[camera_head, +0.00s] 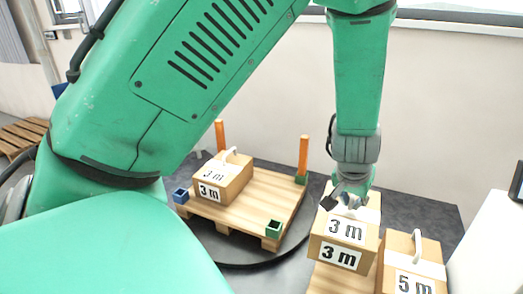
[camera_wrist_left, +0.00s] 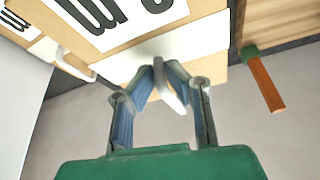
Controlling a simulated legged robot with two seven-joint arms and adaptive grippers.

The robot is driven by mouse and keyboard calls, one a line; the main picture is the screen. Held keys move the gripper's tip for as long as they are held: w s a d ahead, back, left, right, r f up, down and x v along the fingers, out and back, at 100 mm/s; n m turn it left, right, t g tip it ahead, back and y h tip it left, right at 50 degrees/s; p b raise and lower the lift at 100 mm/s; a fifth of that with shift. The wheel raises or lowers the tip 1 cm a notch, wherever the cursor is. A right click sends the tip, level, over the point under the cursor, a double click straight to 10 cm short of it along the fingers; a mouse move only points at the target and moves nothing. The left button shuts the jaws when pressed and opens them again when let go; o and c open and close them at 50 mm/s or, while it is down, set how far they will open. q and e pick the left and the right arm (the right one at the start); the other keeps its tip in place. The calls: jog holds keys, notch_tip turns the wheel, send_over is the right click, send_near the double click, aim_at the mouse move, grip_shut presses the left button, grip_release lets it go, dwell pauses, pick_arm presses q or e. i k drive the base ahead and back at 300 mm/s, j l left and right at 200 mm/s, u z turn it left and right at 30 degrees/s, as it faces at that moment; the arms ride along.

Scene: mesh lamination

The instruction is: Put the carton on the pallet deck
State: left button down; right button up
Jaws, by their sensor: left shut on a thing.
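My left gripper (camera_head: 347,197) is shut on the white handle of a brown carton marked "3 m" (camera_head: 316,250), at the right of the head view. The left wrist view shows the fingers (camera_wrist_left: 160,78) pinching the handle (camera_wrist_left: 170,97), with the carton (camera_wrist_left: 213,30) beyond. I cannot tell whether the carton's underside touches the wood below it. The wooden pallet (camera_head: 245,215) lies left of this carton. Another "3 m" carton (camera_head: 236,183) stands on the left part of its deck. The right part of the deck is bare. My right gripper is not in view.
Orange posts (camera_head: 303,157) rise from the pallet's back corners. Green (camera_head: 273,229) and blue (camera_head: 181,196) corner pieces sit at the front. A dark round base (camera_head: 297,240) lies under the pallet. A "5 m" carton (camera_head: 427,252) stands close right of the held carton.

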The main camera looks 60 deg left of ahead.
aim_at(264, 197)
jog(key=k+j, duration=0.1)
jog(key=j, duration=1.4)
jog(key=k, duration=0.05)
